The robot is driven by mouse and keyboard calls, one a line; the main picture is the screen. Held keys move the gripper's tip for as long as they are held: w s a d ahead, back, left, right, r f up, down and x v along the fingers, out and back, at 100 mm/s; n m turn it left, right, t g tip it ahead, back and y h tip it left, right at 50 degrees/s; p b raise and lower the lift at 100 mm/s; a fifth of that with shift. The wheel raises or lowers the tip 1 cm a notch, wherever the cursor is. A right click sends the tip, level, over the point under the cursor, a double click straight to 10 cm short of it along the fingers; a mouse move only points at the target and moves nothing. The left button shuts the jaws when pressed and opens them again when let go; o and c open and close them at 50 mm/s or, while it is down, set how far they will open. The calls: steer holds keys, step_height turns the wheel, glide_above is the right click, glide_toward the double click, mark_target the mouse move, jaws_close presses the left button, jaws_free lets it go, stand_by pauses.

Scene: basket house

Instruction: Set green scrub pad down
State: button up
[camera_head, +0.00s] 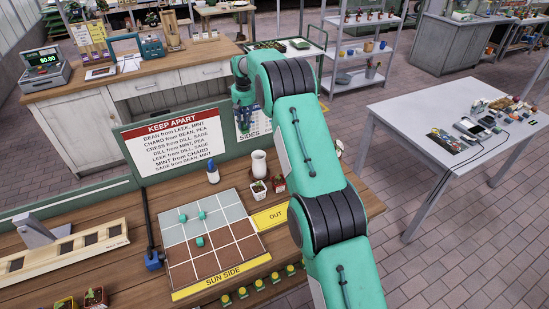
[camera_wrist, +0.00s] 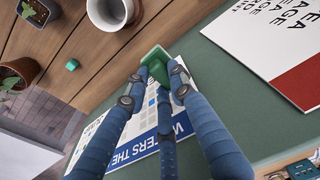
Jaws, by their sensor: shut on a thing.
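My gripper (camera_wrist: 157,72) has blue segmented fingers, shut on a green block-like thing, the green scrub pad (camera_wrist: 155,56), at their tips. In the wrist view the pad appears in front of the blue-and-white printed sheet and the edge of the wooden bench; I cannot tell its height or whether it touches anything. The pad cannot be made out there.
The KEEP APART sign (camera_head: 172,146) stands behind. A cluttered grey table (camera_head: 410,112) is at right.

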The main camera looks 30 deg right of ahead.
steer(key=s+d+m+p, duration=0.25)
steer(key=d+m, duration=0.25)
steer(key=d, duration=0.9)
step_height(320, 180, down, 11)
steer(key=shift+s+d+b, duration=0.25)
steer(key=shift+s+b, duration=0.05)
steer(key=shift+b, duration=0.15)
steer(key=shift+f, duration=3.1)
steer(key=shift+f+b, duration=0.3)
steer(key=shift+f, duration=1.6)
steer(key=shift+f, duration=0.1)
